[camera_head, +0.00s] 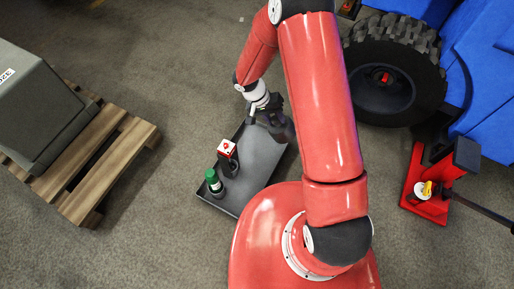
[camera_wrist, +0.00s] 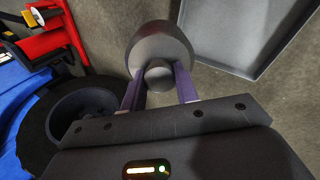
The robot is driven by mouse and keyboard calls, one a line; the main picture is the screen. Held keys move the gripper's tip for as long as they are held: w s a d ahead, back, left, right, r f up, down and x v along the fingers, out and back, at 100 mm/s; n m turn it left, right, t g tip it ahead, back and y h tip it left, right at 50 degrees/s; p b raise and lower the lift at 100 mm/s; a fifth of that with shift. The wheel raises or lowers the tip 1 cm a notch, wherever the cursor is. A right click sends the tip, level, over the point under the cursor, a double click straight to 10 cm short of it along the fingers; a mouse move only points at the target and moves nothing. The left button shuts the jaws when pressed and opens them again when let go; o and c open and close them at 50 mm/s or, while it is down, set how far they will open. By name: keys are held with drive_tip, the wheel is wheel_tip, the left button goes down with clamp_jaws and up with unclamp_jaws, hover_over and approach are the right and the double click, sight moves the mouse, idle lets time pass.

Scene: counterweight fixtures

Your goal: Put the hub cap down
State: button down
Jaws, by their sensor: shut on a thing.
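The hub cap (camera_wrist: 160,42) is a dark grey dome with a round knob (camera_wrist: 158,74). In the wrist view my gripper (camera_wrist: 158,90) is shut on the knob, with one purple finger on each side. In the head view the hub cap (camera_head: 282,129) hangs below my gripper (camera_head: 270,108), over the top right end of the dark grey tray (camera_head: 262,160). In the wrist view bare floor shows around the cap and the tray (camera_wrist: 232,52) lies to its right. The cap's height above the floor is hard to tell.
A green-topped can (camera_head: 213,182) and a red-and-white box (camera_head: 228,150) stand at the tray's left side. A black wheel (camera_head: 385,80) and a red jack (camera_head: 432,185) are to the right. A wooden pallet (camera_head: 90,165) with a grey case (camera_head: 40,110) is at left.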

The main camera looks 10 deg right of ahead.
drive_tip(key=w+a+r+m+t+y, duration=0.1)
drive_tip(key=w+a+r+m+y, duration=0.35)
drive_tip(key=w+a+r, duration=0.2)
drive_tip(key=shift+n+y, duration=0.25)
drive_tip(key=shift+y, duration=0.1)
drive_tip(key=f+b, duration=0.1)
drive_tip(key=f, duration=0.5)
drive_tip(key=f+b, duration=0.1)
drive_tip(key=f, duration=1.3)
drive_tip(key=shift+s+a+b, duration=0.15)
drive_tip(key=shift+s+b, duration=0.15)
drive_tip(key=shift+b, duration=0.1)
drive_tip(key=c, duration=1.1)
unclamp_jaws()
drive_tip(key=shift+o, duration=0.2)
